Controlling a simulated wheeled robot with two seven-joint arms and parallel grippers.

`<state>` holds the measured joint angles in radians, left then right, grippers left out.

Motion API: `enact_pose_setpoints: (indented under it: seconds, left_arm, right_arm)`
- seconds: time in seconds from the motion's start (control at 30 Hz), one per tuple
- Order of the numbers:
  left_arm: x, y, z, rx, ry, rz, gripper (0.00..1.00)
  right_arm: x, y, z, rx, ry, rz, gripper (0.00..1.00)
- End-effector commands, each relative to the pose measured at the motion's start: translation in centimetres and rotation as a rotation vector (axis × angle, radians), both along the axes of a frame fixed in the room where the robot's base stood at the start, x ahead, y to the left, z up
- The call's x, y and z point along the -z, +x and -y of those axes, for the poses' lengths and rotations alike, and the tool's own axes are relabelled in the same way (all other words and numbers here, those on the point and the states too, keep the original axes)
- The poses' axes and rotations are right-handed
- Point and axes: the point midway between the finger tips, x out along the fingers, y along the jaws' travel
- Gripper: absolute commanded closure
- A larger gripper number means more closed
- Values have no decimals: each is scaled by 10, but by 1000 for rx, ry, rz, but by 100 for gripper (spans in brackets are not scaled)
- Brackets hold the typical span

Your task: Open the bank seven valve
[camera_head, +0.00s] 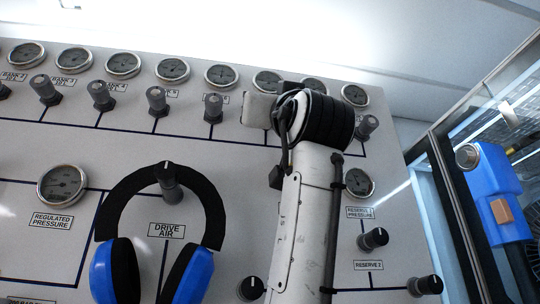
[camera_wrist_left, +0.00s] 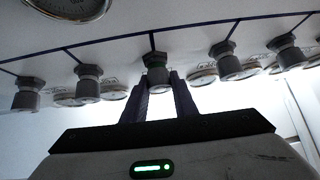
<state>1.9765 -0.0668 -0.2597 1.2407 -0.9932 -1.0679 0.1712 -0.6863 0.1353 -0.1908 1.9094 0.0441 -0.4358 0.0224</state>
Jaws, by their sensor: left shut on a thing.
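My left gripper (camera_wrist_left: 158,80) is in the left wrist view, its two dark fingers on either side of a grey valve knob (camera_wrist_left: 156,62) in a row of similar knobs. It is shut on that knob. In the head view my left arm reaches up across the right of the panel (camera_head: 225,165), and the pale gripper body (camera_head: 258,109) shows at the top row. The fingers and the gripped knob are hidden there by my wrist. The gripped valve's label cannot be read. A neighbouring knob (camera_head: 213,107) stands to the left, and another (camera_head: 366,126) to the right. My right gripper is not in view.
Blue and black ear defenders (camera_head: 212,215) hang at the DRIVE AIR knob (camera_head: 167,175). Round gauges (camera_head: 221,75) line the panel's top. RESERVE knobs (camera_head: 373,239) sit right of my arm. A framed glass unit with a blue device (camera_head: 492,180) stands at the far right.

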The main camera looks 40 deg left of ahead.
Motion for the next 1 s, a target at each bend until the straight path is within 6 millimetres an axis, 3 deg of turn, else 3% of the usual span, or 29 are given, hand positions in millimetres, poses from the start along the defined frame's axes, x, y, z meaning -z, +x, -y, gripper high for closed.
enact_pose_setpoints:
  seconds: [0.5, 1.0]
  left_arm:
    - [0, -1, 1, -2, -194, 227, 97]
    - [0, -1, 0, 1, -225, 261, 97]
  right_arm:
    - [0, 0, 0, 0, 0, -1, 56]
    - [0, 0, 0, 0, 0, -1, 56]
